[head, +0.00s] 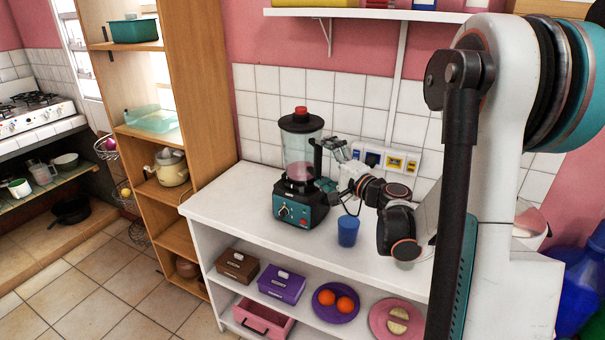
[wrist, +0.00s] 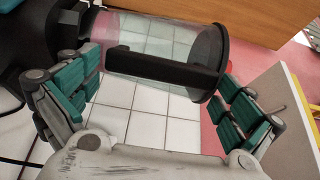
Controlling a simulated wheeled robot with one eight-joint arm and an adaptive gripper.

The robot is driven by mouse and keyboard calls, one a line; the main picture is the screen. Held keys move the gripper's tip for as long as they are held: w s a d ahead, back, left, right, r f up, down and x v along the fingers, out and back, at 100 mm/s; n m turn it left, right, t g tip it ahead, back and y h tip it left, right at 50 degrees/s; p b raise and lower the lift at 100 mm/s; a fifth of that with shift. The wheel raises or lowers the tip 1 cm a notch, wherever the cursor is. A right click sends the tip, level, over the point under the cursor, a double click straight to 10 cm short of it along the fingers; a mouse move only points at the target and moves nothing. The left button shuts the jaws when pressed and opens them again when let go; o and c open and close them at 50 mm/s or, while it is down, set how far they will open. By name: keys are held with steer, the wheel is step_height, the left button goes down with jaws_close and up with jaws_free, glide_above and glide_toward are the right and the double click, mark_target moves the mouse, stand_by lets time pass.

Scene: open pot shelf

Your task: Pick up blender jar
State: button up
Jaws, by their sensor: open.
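The blender jar (head: 296,154) is clear, with a black lid, a red knob and a dark handle on its right side. It stands upright on the teal blender base (head: 299,206) on the white counter. My gripper (head: 328,165) is at the jar's right, on the handle side. In the wrist view the jar (wrist: 187,39) lies across the top of the picture, its black handle (wrist: 165,68) facing me. My open gripper (wrist: 160,82) has one teal-padded finger towards the base end and one towards the lid end. I cannot tell whether either finger touches the jar.
A blue cup (head: 348,230) stands on the white counter (head: 235,196) right of the blender, below my wrist. A tiled wall with sockets (head: 392,161) is behind. A wooden shelf unit (head: 210,85) rises at the left. The counter's left front is clear.

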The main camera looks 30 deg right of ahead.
steer(key=shift+w+a, duration=0.15)
steer(key=shift+w, duration=0.65)
steer(key=c, duration=1.8)
steer(key=shift+r, duration=0.1)
